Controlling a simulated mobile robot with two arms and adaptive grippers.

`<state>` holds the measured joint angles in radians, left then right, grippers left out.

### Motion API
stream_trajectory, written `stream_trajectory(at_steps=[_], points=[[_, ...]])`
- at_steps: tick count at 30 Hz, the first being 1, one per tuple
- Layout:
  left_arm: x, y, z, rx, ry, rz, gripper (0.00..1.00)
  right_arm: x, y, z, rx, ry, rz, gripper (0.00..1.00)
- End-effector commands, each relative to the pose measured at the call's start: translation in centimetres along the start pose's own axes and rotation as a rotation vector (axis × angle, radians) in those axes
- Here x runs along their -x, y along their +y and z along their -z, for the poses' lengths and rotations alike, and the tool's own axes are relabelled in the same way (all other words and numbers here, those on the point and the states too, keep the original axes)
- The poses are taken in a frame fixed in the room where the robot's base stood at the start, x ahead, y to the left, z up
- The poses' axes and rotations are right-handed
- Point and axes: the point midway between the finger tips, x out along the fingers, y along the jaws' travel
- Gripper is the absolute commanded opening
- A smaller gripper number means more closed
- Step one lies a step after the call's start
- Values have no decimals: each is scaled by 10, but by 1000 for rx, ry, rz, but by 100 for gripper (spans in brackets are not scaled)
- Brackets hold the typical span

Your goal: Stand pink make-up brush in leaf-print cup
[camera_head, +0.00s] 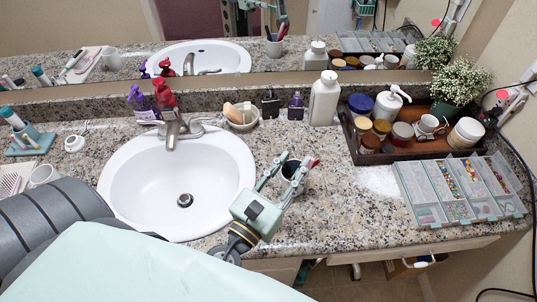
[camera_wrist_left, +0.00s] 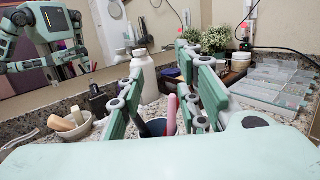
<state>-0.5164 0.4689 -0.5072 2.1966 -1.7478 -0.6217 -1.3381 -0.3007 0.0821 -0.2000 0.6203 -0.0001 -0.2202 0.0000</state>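A dark-looking cup (camera_head: 291,170) stands on the granite counter right of the sink; its print cannot be made out. It also shows in the wrist view (camera_wrist_left: 159,127), partly hidden by my fingers. The pink make-up brush (camera_wrist_left: 171,113) stands upright at this cup, apparently inside it, beside a dark blue stick. In the head view the pink tip (camera_head: 314,163) shows near my right-hand finger. My left gripper (camera_head: 285,176) is open, its fingers apart on either side of the cup, with the brush between them and seemingly clear of both. My right gripper is not directly visible.
The white sink (camera_head: 135,190) lies left of the cup. A small bowl (camera_head: 241,125) and a white bottle (camera_head: 324,98) stand behind it. A brown tray (camera_head: 350,136) of jars and a compartment organizer (camera_head: 410,195) are at right. Counter between cup and organizer is clear.

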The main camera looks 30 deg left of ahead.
Motion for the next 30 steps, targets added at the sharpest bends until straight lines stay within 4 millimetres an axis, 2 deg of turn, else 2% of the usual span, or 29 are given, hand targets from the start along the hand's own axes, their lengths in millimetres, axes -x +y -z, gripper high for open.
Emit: stream_trajectory(at_steps=[1,9,15,21,30], points=[[14,-1,9,-2,9,4,31,-10,0,-2,0,0,0,84],[72,-1,8,-1,9,4,31,-33,-1,-3,0,0,0,84],[104,-1,6,0,7,3,31,-42,-2,-4,-1,0,1,84],[117,0,3,0,3,2,31,-44,-3,-4,-1,0,3,84],[118,0,2,1,2,2,31,-44,-4,-3,-2,1,4,84]])
